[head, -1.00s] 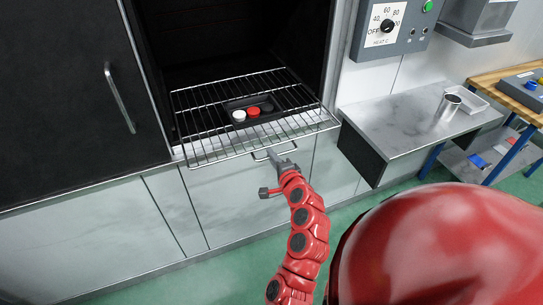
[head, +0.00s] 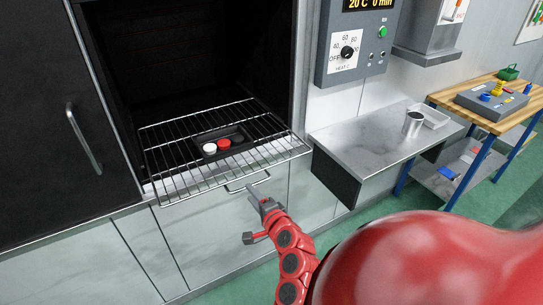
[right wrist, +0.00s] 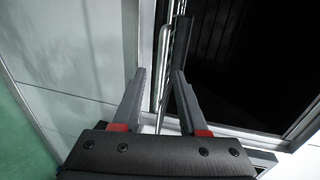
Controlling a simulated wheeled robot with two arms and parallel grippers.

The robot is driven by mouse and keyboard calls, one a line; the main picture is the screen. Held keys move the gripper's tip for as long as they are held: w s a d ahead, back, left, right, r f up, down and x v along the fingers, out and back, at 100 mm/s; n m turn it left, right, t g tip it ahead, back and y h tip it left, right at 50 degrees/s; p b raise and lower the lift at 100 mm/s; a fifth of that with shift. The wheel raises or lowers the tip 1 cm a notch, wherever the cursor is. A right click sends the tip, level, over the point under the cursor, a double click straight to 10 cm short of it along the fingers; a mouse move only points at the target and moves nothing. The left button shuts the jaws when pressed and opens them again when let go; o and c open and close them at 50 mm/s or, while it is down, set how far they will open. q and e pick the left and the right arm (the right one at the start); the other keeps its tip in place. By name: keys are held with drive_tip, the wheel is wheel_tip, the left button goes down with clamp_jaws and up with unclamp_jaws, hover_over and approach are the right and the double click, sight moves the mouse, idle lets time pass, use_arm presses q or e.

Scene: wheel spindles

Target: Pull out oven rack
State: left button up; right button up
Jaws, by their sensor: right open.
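The wire oven rack (head: 175,188) sticks out of the dark oven (head: 180,55) in the head view, with its front edge past the counter edge. A loop handle (head: 234,189) hangs at its front. My right gripper (head: 256,192) is just in front of and below this handle and looks apart from it. In the right wrist view, my right gripper (right wrist: 159,72) is open and empty, with the rack's thin metal edge (right wrist: 166,50) seen edge-on beyond the fingertips. My left gripper is not in view.
A small black tray (head: 236,137) with a white piece (head: 209,149) and a red piece (head: 224,144) rests on the rack. A metal side shelf (head: 370,145) holds a cup (head: 413,124). A control box (head: 350,45) is above. A wooden workbench (head: 470,98) stands at the right.

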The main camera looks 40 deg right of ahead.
drive_tip(key=p+v, duration=0.9)
drive_tip(key=v, duration=0.3)
drive_tip(key=shift+s+p, duration=0.2)
drive_tip(key=shift+p, duration=0.2)
